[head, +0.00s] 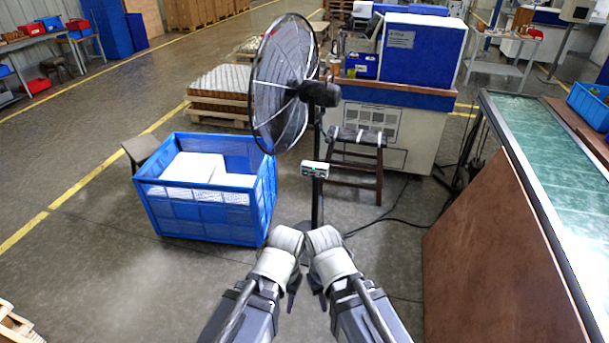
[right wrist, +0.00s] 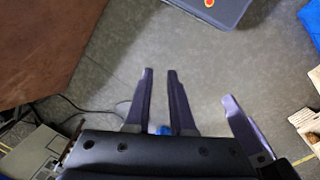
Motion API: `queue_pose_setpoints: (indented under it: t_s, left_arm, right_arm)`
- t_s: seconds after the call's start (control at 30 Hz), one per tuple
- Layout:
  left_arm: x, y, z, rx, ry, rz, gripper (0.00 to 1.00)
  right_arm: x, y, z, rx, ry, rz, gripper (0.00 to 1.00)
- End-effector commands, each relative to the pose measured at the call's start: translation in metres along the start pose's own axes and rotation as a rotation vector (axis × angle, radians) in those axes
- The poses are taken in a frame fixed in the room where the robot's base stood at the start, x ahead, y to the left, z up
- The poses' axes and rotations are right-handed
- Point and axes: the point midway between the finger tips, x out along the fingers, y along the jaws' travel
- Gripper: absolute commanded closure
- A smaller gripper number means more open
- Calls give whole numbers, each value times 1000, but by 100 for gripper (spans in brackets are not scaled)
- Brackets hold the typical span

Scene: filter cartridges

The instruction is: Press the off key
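A black pedestal fan (head: 284,84) stands ahead, its round cage turned to the left. A small pale control box (head: 315,169) with a green light is on its pole. The off key is too small to make out. My right gripper (head: 322,300) is below and in front of the box, clear of it. In the right wrist view its two fingers (right wrist: 160,72) stand a little apart with nothing between the tips. My left gripper (head: 291,300) is close beside it, also below the box; its finger gap is not clear. The fan is not visible in the right wrist view.
A blue crate (head: 205,215) with white contents stands left of the fan. A dark stool (head: 357,136) and a workbench (head: 385,125) are behind it. A brown panel (head: 490,250) under a green-topped table borders the right side. A black cable (head: 380,222) lies on the floor.

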Motion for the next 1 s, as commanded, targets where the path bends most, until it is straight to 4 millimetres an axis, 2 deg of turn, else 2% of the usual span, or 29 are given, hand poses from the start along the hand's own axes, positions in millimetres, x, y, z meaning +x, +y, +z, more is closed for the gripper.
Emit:
queue_pose_setpoints:
  t_s: [0.03,0.17,1.0]
  left_arm:
    - [0,0,0,0,0,0,50]
    - [0,0,0,0,0,0,50]
    - [0,0,0,0,0,0,50]
  right_arm:
    - [0,0,0,0,0,0,85]
    - [0,0,0,0,0,0,100]
    - [0,0,0,0,0,0,100]
